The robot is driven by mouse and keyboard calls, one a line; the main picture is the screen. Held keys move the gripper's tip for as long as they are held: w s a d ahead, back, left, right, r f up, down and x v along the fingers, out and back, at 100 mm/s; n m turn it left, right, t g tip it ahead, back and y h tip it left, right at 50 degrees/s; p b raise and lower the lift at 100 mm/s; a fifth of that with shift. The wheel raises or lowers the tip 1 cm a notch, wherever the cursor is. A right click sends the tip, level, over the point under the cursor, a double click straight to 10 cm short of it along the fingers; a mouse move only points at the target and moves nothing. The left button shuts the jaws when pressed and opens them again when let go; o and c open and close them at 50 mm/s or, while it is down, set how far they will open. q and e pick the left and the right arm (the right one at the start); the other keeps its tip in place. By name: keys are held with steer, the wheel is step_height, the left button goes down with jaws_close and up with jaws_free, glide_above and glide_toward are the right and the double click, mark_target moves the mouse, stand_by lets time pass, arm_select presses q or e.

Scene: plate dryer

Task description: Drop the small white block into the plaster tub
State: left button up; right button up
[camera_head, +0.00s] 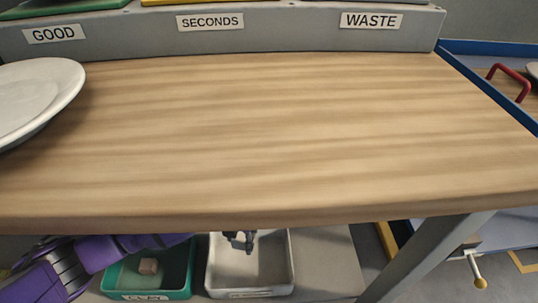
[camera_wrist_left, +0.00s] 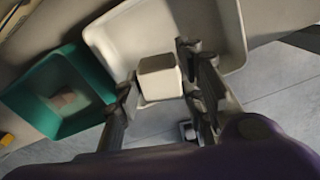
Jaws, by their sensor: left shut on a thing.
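The small white block (camera_wrist_left: 158,78) is between the two fingers of my left gripper (camera_wrist_left: 160,85) in the left wrist view, and the gripper is shut on it. The white tub (camera_head: 281,278) stands on the lower shelf in the head view; its front label is too small to read. My left gripper (camera_head: 240,241) is over this tub, below the table edge. In the wrist view the white tub (camera_wrist_left: 237,35) lies behind the block and fingers. My right gripper is not in view.
A green tub (camera_head: 185,285) labelled CLAY, holding a brownish block (camera_head: 149,266), stands left of the white tub. The wooden tabletop (camera_head: 270,130) overhangs both tubs. A white plate (camera_head: 40,95) sits at its left. The shelf (camera_head: 330,262) right of the tubs is bare.

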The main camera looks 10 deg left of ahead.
arm_select(q)
step_height(320, 180, down, 4)
steer(key=shift+r+b, duration=0.15)
steer(key=shift+b, duration=0.95)
steer(key=shift+f, duration=0.2)
steer(key=o, duration=1.3)
steer(key=shift+c, duration=0.2)
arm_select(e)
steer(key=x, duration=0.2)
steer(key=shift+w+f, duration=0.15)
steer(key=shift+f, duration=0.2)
arm_select(q)
step_height(320, 180, up, 12)
steer(key=shift+r, duration=0.1)
